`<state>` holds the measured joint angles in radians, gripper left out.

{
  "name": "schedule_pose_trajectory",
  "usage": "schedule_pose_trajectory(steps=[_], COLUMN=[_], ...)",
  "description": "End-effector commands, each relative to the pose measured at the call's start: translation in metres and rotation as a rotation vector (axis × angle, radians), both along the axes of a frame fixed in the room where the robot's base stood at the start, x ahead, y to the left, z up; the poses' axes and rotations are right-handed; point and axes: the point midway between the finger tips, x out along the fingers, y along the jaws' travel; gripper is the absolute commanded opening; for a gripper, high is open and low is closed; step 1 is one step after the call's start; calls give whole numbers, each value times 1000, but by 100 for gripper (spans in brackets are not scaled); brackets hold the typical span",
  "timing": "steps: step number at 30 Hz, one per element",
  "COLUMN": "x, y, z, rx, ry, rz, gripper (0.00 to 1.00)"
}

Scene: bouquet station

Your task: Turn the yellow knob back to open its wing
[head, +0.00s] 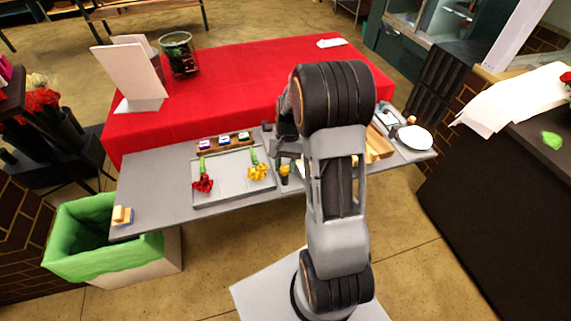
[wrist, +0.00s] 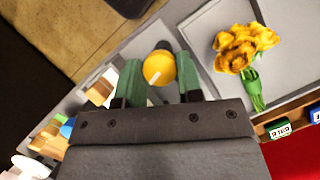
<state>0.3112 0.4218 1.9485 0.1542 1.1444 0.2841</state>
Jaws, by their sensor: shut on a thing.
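The yellow knob (wrist: 158,66) is round, with a short pale mark on its face. In the wrist view it sits between the two green fingers of my gripper (wrist: 159,76), which is shut on it. In the head view the knob (head: 285,169) shows on the grey table just right of the flower tray, below my gripper (head: 287,152). I cannot make out the knob's wing or how far it stands open. The grey tray (head: 231,198) holds a red bunch (head: 203,184) and a yellow bunch (head: 259,172); the yellow flowers (wrist: 240,45) also show beside the gripper in the wrist view.
A wooden rack (head: 240,137) with small labelled blocks stands behind the tray. A red-covered table (head: 230,85) lies beyond. A green-lined bin (head: 75,240) stands at the left, near a sponge-like block (head: 122,215). A white plate (head: 415,137) and wooden pieces are at the right.

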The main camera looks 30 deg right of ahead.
Motion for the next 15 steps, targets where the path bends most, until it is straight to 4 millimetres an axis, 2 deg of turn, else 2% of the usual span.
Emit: schedule_pose_trajectory(steps=[15], x=[2], y=[3], z=[1], rx=[-1], ry=[-1], rz=[495], gripper=[10])
